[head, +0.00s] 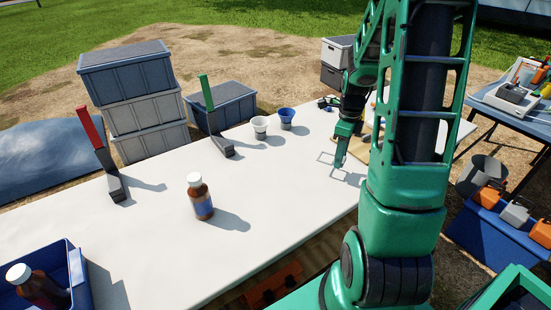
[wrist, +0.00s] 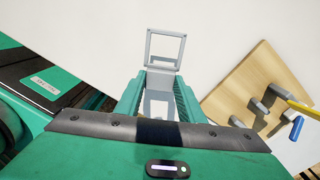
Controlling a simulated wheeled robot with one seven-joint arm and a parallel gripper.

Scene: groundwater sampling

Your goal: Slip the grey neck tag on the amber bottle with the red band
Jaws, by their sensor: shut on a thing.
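My gripper (head: 340,161) is over the right part of the white table, with its fingers (wrist: 159,104) shut on the grey neck tag (wrist: 165,47). The tag is a square open frame that sticks out beyond the fingertips; it also shows as a thin outline in the head view (head: 325,157). An amber bottle with a blue band (head: 202,203) and white cap stands upright on the table, apart from the gripper. Another white-capped amber bottle (head: 42,289) is in the blue crate (head: 78,277) at lower left; its band colour is hard to tell.
A red upright (head: 90,128) and a green upright (head: 206,92) stand on dark bases. A white cup (head: 260,124) and a blue cup (head: 286,116) stand at the back. A wooden board (wrist: 237,87) with grey pegs lies beside the gripper.

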